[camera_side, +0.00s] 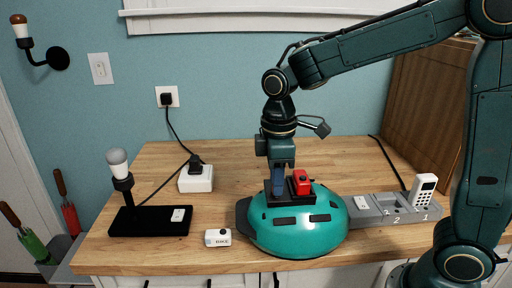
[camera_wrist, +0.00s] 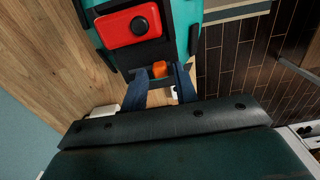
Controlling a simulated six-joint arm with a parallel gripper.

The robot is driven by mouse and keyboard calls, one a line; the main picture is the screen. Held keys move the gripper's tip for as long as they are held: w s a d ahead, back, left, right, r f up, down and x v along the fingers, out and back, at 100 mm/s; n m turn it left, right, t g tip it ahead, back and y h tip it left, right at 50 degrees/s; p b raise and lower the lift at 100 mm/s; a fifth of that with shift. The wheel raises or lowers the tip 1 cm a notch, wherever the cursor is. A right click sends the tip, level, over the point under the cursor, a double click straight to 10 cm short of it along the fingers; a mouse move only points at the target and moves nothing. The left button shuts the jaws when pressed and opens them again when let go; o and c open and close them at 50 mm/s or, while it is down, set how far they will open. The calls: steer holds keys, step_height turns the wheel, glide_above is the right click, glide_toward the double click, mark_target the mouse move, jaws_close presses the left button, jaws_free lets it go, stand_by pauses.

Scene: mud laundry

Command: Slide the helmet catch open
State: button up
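The teal helmet (camera_side: 300,238) sits on the wooden worktop near its front edge, with a dark plate and a red block (camera_side: 301,183) on top. In the wrist view the red block (camera_wrist: 128,25) has a round black knob. A small orange piece (camera_wrist: 160,69), which looks like the catch, sits on a dark strip below the red block. My gripper (camera_side: 278,194) points straight down over the dark plate, left of the red block. In the wrist view my gripper's (camera_wrist: 161,76) two blue fingers stand apart, one on each side of the orange piece, with gaps showing. Fingertip contact cannot be told.
A small white box marked BIKE (camera_side: 217,238) lies left of the helmet. A lamp on a black base (camera_side: 150,222) and a white plug box (camera_side: 196,180) stand farther left. A grey numbered tray (camera_side: 388,218) with a white remote (camera_side: 424,190) is at right.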

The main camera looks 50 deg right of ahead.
steer(key=shift+r, duration=2.7)
steer(key=shift+r, duration=0.1)
steer(key=s+d+m+t, duration=0.2)
steer(key=s+d+m, duration=0.1)
steer(key=s, duration=0.5)
steer(key=s+d+m+t, duration=0.3)
steer(key=s+m, duration=0.3)
steer(key=s, duration=0.3)
steer(key=shift+r+t, duration=0.25)
steer(key=shift+t, duration=0.05)
